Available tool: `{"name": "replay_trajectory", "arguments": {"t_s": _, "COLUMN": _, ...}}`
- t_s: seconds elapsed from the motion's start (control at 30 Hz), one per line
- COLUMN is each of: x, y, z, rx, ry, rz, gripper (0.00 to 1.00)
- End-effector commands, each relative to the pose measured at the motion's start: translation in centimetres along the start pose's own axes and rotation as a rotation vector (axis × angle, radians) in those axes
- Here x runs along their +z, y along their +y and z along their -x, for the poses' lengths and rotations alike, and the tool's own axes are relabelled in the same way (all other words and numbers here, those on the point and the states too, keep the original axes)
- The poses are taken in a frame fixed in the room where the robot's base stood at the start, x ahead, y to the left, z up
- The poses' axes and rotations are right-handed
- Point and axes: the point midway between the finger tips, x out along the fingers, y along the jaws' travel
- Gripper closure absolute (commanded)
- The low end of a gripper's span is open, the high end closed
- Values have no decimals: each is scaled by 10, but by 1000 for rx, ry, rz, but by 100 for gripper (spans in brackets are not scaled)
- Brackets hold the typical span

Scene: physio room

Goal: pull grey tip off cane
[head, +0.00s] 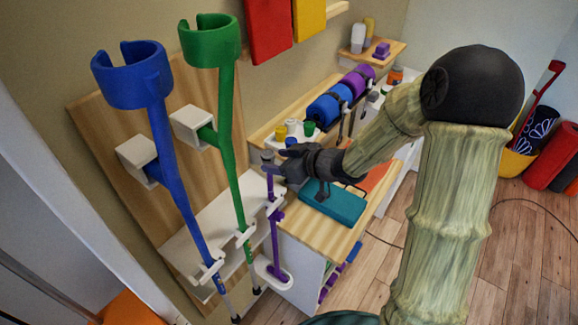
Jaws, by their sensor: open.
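A purple cane (274,222) stands upright in a white holder on the wall board, with its foot in a white base. A small grey tip (267,156) shows at its upper end. My gripper (275,161) is open, reaching in from the right, with its dark fingers close to the grey tip. I cannot tell whether the tip lies between the fingers or whether they touch it; the fingers hide part of the cane's top.
A blue crutch (170,180) and a green crutch (229,140) stand to the left in white brackets. Behind my gripper, a wooden-topped cabinet (312,237) bears a teal case (330,203).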

Motion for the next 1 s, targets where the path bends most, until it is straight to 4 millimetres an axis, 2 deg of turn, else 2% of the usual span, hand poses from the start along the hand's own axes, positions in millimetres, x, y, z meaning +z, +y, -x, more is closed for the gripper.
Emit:
{"name": "replay_trajectory", "arguments": {"t_s": 0.1, "x": 2, "y": -1, "z": -16, "rx": -2, "ry": 0, "rz": 0, "gripper": 45}}
{"name": "replay_trajectory", "arguments": {"t_s": 0.3, "x": 0, "y": 0, "z": -35, "rx": 0, "ry": 0, "rz": 0, "gripper": 45}}
{"name": "replay_trajectory", "arguments": {"t_s": 0.7, "x": -1, "y": 0, "z": -41, "rx": 0, "ry": 0, "rz": -1, "gripper": 45}}
{"name": "replay_trajectory", "arguments": {"t_s": 0.77, "x": -1, "y": 0, "z": -41, "rx": 0, "ry": 0, "rz": -1, "gripper": 55}}
{"name": "replay_trajectory", "arguments": {"t_s": 0.97, "x": 0, "y": 0, "z": -41, "rx": 1, "ry": 0, "rz": -1, "gripper": 95}}
{"name": "replay_trajectory", "arguments": {"t_s": 1.0, "x": -1, "y": 0, "z": -41, "rx": 1, "ry": 0, "rz": 0, "gripper": 74}}
